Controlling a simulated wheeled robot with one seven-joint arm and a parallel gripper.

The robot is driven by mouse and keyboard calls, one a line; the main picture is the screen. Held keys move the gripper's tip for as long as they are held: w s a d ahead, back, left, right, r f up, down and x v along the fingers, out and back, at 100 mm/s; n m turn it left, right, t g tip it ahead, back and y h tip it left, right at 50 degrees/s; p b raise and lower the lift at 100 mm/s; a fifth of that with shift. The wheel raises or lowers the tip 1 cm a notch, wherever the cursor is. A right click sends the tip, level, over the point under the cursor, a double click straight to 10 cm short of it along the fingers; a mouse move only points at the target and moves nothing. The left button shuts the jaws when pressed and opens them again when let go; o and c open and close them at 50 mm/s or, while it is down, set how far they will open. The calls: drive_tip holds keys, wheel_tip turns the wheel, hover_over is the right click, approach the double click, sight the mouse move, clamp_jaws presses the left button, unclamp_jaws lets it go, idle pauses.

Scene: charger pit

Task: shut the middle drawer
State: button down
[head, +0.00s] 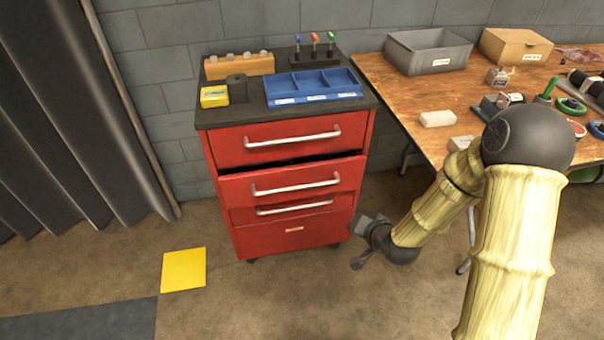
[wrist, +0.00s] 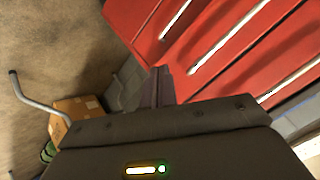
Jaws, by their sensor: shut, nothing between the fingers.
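The red drawer cabinet (head: 238,242) stands against the wall in the head view. Its middle drawer (head: 232,190) sticks out a little, with a dark gap above its front and a silver handle (head: 295,183) across it. The top drawer (head: 235,148) looks flush. My gripper (head: 362,222) is low beside the cabinet's right front edge, below the middle drawer's height. In the wrist view my gripper's fingers (wrist: 158,82) are together and empty, with red drawer fronts and silver handles beyond them. I cannot tell whether the fingers touch the cabinet.
A wooden workbench (head: 420,98) with a grey bin (head: 428,65), a cardboard box (head: 515,47) and tools stands right of the cabinet. A blue tray (head: 310,97) and small items sit on the cabinet top. The floor in front is open, with a yellow square (head: 184,270).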

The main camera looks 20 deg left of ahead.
drive_tip(key=s+a+r+m+t+y+p, duration=0.1)
drive_tip(key=s+a+m+t+y+p, duration=0.1)
drive_tip(key=a+m+t, duration=0.5)
drive_tip(key=shift+s+a+r+m+y+p, duration=0.25)
drive_tip(key=shift+a+m+y+p, duration=0.6)
drive_tip(key=shift+a+m, duration=1.3)
drive_tip(key=shift+s+a+f, duration=0.15)
drive_tip(key=shift+a, duration=0.05)
